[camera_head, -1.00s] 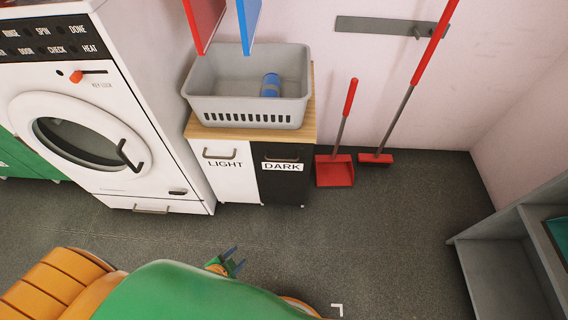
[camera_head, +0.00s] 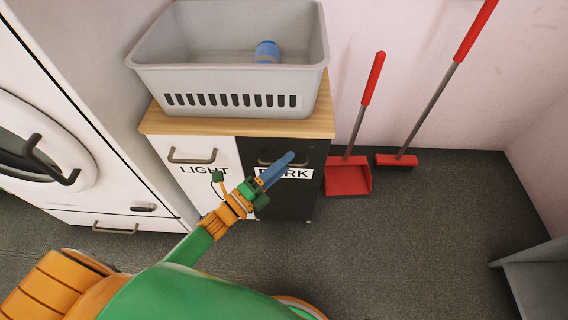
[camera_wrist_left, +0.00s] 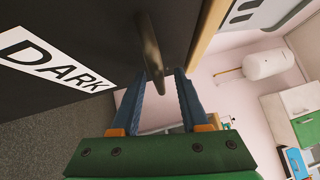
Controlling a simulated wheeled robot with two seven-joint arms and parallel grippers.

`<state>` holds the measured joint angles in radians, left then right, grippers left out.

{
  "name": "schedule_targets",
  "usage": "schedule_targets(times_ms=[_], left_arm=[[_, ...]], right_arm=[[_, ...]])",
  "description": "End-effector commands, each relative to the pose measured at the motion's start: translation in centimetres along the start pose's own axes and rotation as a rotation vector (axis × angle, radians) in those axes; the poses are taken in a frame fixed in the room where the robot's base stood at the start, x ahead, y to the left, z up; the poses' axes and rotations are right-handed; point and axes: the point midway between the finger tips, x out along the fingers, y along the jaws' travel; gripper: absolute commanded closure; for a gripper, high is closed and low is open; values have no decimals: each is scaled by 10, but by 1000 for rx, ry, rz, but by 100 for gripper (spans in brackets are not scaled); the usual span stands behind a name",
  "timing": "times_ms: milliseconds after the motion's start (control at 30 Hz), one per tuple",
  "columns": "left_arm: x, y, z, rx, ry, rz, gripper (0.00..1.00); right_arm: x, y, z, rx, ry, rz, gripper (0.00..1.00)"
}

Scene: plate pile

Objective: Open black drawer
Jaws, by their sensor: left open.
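The black drawer (camera_head: 308,190), labelled DARK, is the right front of a small cabinet and looks shut. Its handle (camera_head: 268,162) is a bar near the top, partly behind my gripper in the head view. My left gripper (camera_head: 284,162) is just in front of the black drawer. In the left wrist view my left gripper (camera_wrist_left: 162,80) is open. The handle (camera_wrist_left: 151,48) lies ahead at its fingertips, with its near end between them; I cannot tell whether they touch. The black drawer (camera_wrist_left: 95,25) fills the upper left there. My right gripper is not seen.
A white LIGHT drawer (camera_head: 172,172) is beside the black one. A grey basket (camera_head: 150,92) with a blue item (camera_head: 267,52) stands on the wooden top (camera_head: 160,124). A washing machine (camera_head: 75,100) is at left. A red dustpan (camera_head: 347,178) and broom (camera_head: 396,160) are at right.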

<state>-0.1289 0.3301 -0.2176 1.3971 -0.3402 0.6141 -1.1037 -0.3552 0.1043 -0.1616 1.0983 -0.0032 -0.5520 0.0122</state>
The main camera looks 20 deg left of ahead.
Motion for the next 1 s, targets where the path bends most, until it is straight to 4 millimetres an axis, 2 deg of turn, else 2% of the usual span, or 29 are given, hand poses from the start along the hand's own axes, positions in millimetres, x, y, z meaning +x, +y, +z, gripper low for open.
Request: schedule_targets(times_ms=[167, 200, 333, 367, 1000], left_arm=[[0, 0, 0, -1, 0, 1, 55], [0, 0, 0, -1, -1, 1, 61], [0, 0, 0, -2, -1, 1, 96], [0, 0, 0, -2, -1, 1, 100], [0, 1, 0, -2, -1, 2, 100]], right_arm=[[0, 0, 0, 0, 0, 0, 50], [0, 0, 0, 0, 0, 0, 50], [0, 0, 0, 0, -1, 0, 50], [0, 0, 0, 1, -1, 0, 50], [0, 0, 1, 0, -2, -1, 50]])
